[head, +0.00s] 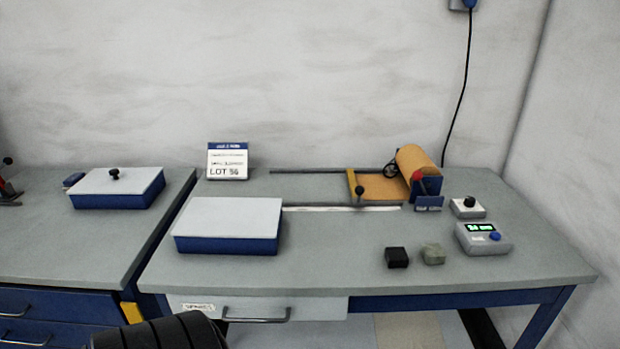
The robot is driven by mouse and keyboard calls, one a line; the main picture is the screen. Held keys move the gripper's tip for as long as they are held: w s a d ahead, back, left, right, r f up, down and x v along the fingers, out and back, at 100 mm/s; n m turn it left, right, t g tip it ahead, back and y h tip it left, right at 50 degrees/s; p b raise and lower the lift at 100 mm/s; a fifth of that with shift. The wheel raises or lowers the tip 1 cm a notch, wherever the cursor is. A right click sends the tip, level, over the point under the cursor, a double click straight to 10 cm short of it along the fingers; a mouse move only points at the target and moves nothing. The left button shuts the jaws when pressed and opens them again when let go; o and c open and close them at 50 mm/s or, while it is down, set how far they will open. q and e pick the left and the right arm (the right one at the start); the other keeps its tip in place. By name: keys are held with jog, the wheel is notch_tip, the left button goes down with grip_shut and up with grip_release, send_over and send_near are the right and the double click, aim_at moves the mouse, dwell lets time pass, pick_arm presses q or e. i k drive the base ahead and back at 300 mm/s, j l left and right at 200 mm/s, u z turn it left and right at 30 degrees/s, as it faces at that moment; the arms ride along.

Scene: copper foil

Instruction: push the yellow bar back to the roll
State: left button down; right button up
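The yellow bar (351,187) stands on the right-hand bench, across the left end of a short stretch of copper foil (384,190). A dark knob (360,190) shows at the bar's right side. The copper roll (416,165) sits to the right of the bar, in a holder with a blue side and a red part. The foil lies between bar and roll, so the two are apart. Neither of my grippers is in view.
A white-topped blue box (229,222) stands left of the bar. A black block (397,257), a greenish block (433,254) and a device with a green display (483,239) lie in front of the roll. The bench middle (330,250) is clear.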

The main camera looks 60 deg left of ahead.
aim_at(358, 200)
jog(key=u, duration=1.45)
